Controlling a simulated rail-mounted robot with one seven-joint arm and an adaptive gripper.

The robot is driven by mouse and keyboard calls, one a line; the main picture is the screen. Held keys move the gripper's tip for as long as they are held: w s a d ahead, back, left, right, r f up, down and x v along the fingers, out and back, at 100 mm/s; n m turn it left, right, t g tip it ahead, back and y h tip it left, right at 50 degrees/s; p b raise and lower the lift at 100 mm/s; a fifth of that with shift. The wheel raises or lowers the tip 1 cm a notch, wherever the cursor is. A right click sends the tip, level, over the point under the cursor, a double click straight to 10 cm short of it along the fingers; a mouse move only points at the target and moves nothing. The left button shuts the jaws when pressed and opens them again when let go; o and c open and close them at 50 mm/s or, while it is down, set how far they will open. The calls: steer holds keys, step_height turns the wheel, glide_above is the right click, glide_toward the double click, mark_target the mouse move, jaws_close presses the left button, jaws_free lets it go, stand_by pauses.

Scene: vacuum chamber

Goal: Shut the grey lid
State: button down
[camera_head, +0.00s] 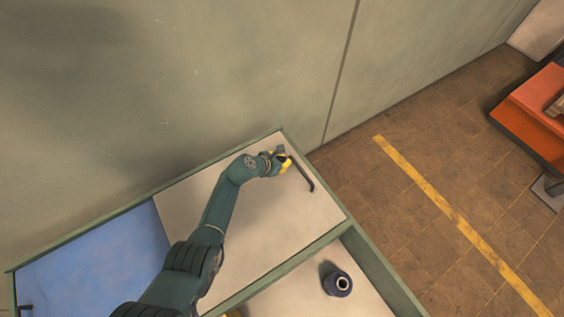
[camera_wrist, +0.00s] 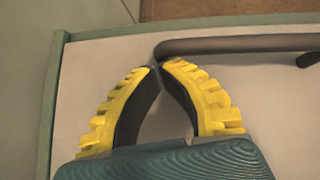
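The grey lid (camera_head: 257,222) is a flat pale panel inside the green rim of a long case, level with the rim as far as I can see. Its dark bar handle (camera_head: 303,175) stands near the right edge and also shows in the wrist view (camera_wrist: 235,43). My gripper (camera_head: 281,157), with yellow-backed fingers, is at the handle's far end in the head view. In the wrist view its fingertips (camera_wrist: 158,66) nearly meet, with the dark end post of the handle between them. The post is mostly hidden by the fingertips.
A blue panel (camera_head: 95,262) adjoins the grey lid on the left. A dark blue spool (camera_head: 338,284) stands on a pale surface in front. A wall rises behind the case. Brown floor with a yellow stripe (camera_head: 440,211) and an orange object (camera_head: 540,112) lie right.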

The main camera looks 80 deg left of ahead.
steer(key=s+p, duration=0.1)
steer(key=s+d+r+p, duration=0.1)
steer(key=s+p, duration=0.1)
steer(key=s+d+p, duration=0.1)
steer(key=shift+s+d+r, duration=0.2)
steer(key=shift+s+r, duration=0.05)
steer(key=shift+r, duration=0.15)
steer(key=p+v, duration=0.2)
steer(key=v, duration=0.2)
steer(key=p+v, duration=0.2)
steer(key=v, duration=0.2)
steer(key=shift+s+d+f+p, duration=0.2)
steer(key=shift+f+p, duration=0.05)
steer(key=shift+p, duration=0.15)
